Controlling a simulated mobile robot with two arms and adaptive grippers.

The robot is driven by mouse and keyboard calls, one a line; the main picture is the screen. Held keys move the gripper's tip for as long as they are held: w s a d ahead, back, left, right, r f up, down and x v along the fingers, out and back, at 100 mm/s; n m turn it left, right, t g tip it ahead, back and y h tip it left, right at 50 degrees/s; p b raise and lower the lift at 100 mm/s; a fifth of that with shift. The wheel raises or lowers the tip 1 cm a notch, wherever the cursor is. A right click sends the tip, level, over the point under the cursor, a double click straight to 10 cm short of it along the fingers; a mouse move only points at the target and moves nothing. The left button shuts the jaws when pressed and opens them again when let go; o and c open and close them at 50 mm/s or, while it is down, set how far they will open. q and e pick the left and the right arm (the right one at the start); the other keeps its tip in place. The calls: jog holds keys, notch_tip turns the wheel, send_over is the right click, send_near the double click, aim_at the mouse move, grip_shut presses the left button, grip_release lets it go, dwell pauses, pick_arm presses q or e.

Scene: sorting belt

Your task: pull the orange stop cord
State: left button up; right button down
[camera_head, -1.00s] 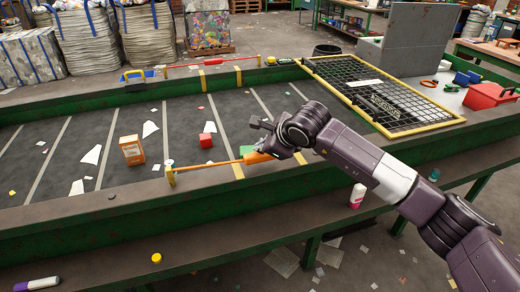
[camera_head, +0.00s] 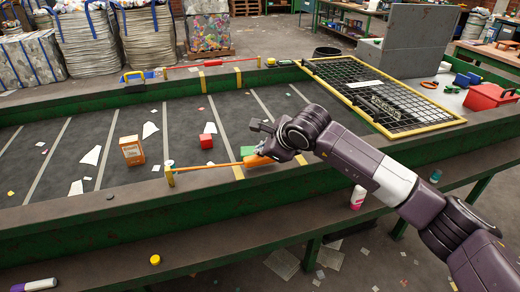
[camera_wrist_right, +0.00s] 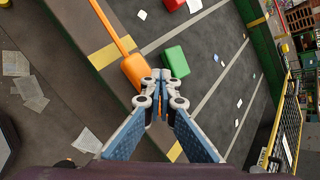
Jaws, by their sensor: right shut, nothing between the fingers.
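The orange stop cord (camera_head: 208,165) runs from a yellow post (camera_head: 170,177) along the near edge of the belt to a thick orange handle (camera_head: 258,160). My right gripper (camera_head: 272,147) is at the handle's right end and hides part of it. In the right wrist view the cord (camera_wrist_right: 108,22) and its handle (camera_wrist_right: 134,70) lie just left of the fingertips (camera_wrist_right: 160,77). The fingers are shut with nothing between them; whether they touch the handle I cannot tell. My left gripper is not in view.
A second red cord (camera_head: 210,65) runs along the far edge. A yellow-framed mesh panel (camera_head: 385,97) is on the right.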

aim_at(261, 158)
jog(key=shift+f, duration=0.1)
jog(key=shift+r+p, duration=0.4)
jog(key=shift+r, duration=1.7)
notch_tip(261, 158, up, 5)
jog(key=shift+r+p, duration=0.1)
jog(key=shift+p, duration=0.7)
